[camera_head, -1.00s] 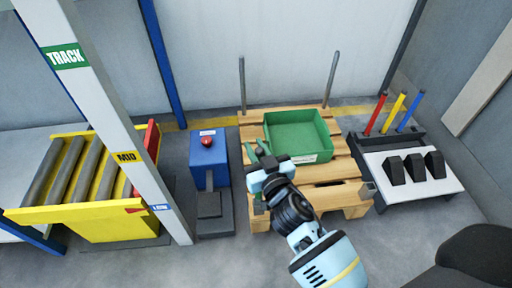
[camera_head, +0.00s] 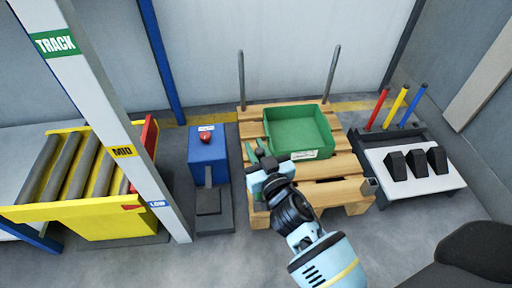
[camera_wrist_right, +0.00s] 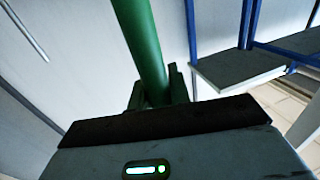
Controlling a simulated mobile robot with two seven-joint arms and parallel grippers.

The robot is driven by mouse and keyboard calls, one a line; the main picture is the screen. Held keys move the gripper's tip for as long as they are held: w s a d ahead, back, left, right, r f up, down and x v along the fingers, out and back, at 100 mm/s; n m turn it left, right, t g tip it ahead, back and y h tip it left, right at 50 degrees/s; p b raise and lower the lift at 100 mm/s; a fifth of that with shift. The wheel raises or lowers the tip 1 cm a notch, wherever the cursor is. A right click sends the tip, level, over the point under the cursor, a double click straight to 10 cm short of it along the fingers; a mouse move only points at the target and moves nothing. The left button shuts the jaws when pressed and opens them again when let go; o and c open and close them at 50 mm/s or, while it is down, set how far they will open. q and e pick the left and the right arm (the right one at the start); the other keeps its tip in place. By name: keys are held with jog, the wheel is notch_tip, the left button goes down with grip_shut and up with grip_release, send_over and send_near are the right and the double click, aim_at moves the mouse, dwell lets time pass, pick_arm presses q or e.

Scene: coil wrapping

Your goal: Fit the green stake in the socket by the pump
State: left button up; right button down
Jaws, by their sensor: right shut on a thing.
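My right gripper (camera_head: 263,164) is shut on the green stake (camera_wrist_right: 142,40). In the right wrist view the stake runs up between the two fingers, and its lower end is hidden. In the head view only a short green piece of the stake (camera_head: 251,153) shows beside the fingers, above the pallet's front left corner. The blue pump (camera_head: 207,150) with a red knob stands just left of that corner. The socket there is hidden by my gripper and wrist, so I cannot tell whether the stake is in it. My left gripper is not in view.
The wooden pallet (camera_head: 334,195) carries a green crate (camera_head: 316,154). Grey posts stand at its back corners, and a metal socket (camera_head: 371,186) sits at its front right. A rack with coloured stakes (camera_head: 398,106) is at right. A white post (camera_head: 106,110) and roller conveyor stand left.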

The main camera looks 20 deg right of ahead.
jog(key=shift+f+b, duration=0.4)
jog(key=shift+b, duration=0.1)
jog(key=c, duration=1.2)
grip_release()
jog(key=shift+c, duration=0.2)
